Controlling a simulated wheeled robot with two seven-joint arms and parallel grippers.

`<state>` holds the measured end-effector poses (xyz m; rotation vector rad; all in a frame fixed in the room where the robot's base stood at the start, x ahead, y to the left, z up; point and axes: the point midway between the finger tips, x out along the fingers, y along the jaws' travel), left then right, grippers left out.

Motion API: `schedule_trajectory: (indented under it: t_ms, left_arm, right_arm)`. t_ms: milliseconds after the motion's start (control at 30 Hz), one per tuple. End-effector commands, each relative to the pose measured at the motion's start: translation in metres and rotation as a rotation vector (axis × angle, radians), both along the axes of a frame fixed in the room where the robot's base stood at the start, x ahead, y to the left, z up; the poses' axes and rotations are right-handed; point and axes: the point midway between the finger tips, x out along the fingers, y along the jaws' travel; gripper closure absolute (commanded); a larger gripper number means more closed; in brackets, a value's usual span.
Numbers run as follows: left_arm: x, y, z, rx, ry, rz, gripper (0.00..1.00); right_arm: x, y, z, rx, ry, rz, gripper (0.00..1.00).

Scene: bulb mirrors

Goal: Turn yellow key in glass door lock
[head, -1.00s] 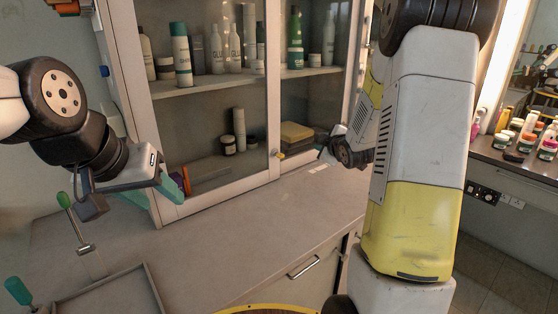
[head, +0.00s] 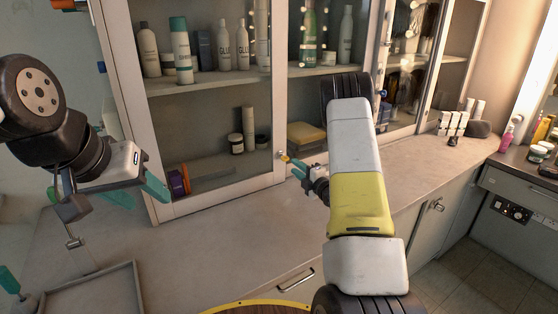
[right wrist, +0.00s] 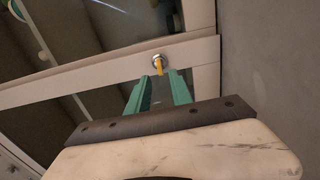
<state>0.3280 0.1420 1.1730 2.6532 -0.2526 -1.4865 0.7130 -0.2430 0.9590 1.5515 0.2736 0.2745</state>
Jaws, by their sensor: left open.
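The yellow key (head: 286,158) sits in the round metal lock on the white frame of the glass door (head: 215,110). In the right wrist view the key (right wrist: 159,68) stands out from the lock (right wrist: 159,60), just beyond the fingertips and roughly centred between them. My right gripper (head: 298,168) has teal fingers, apart and empty, close in front of the key; they also show in the right wrist view (right wrist: 158,90). My left gripper (head: 150,186) is open at the left, away from the lock, in front of the cabinet's left edge.
Behind the glass stand bottles (head: 181,50), jars and a yellow folded stack (head: 305,134). The grey counter (head: 210,250) is bare below the door. An empty tray (head: 95,290) lies at the front left. Small white boxes (head: 455,122) stand at the far right.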

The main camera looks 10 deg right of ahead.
Motion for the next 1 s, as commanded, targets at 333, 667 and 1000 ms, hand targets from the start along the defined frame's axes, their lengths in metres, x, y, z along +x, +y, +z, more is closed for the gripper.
schedule_trajectory:
  t_ms: [333, 667, 1000]
  left_arm:
    - [0.0, 0.0, 0.0, 0.0, 0.0, 0.0, 0.5]
    - [0.0, 0.0, 0.0, 0.0, 0.0, 0.0, 0.5]
    - [0.0, 0.0, 0.0, 0.0, 0.0, 0.0, 0.5]
  right_arm:
    - [0.04, 0.015, 0.001, 0.002, -0.002, 0.001, 0.74]
    - [0.051, 0.019, 0.0, 0.001, 0.0, -0.001, 0.74]
    - [0.056, 0.021, 0.0, 0.002, 0.002, -0.001, 0.74]
